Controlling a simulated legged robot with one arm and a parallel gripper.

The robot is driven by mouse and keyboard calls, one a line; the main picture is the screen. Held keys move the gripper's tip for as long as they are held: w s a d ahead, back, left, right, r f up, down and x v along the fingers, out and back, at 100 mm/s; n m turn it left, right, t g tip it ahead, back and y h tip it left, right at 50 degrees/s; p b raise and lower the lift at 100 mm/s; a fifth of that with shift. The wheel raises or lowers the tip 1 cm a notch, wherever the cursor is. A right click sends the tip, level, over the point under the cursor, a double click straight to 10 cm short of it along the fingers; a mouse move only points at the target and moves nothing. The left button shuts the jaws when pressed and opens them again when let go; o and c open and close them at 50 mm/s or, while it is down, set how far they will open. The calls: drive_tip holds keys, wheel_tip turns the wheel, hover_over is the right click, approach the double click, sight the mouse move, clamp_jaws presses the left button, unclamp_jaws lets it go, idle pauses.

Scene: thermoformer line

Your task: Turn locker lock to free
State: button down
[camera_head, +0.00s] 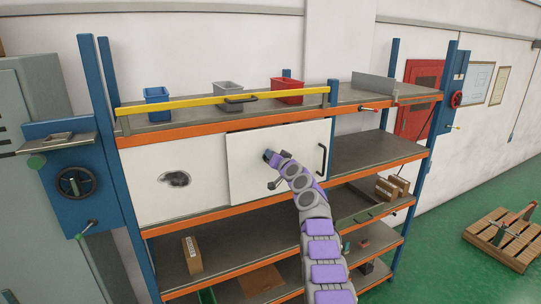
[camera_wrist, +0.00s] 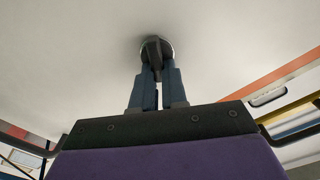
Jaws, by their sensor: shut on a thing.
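The locker is a white-fronted compartment on the shelf rack, and its white door (camera_head: 245,180) has a black bar handle (camera_head: 321,159) at its right side. In the wrist view my gripper (camera_wrist: 157,72) has both blue fingers around a dark lock knob (camera_wrist: 152,50) on a round metal base. The fingers are shut on the knob. The knob's exact turn angle is hard to tell.
A left white panel (camera_head: 140,188) has an oval opening. A yellow rail (camera_head: 220,99) runs above, with blue, grey and red bins on the top shelf. A handwheel (camera_head: 76,182) is on the left post. Boxes lie on lower shelves; a pallet (camera_head: 500,238) stands on the green floor.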

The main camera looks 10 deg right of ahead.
drive_tip(key=shift+w+d+f+m, duration=0.15)
drive_tip(key=shift+f+m, duration=0.1)
drive_tip(key=shift+m, duration=1.7)
drive_tip(key=shift+s+d+f+m, duration=0.1)
drive_tip(key=shift+d+f+m, duration=0.1)
drive_tip(key=shift+m, duration=1.8)
drive_tip(key=shift+w+d+f+m, duration=0.15)
drive_tip(key=shift+f+m, duration=0.1)
drive_tip(key=shift+m, duration=1.7)
drive_tip(key=shift+f, duration=0.1)
drive_tip(key=c, duration=1.2)
unclamp_jaws()
drive_tip(key=shift+w+d, duration=0.1)
drive_tip(key=shift+o, duration=0.2)
drive_tip(key=b, duration=0.2)
drive_tip(key=shift+f+b, duration=0.2)
drive_tip(key=shift+b, duration=0.1)
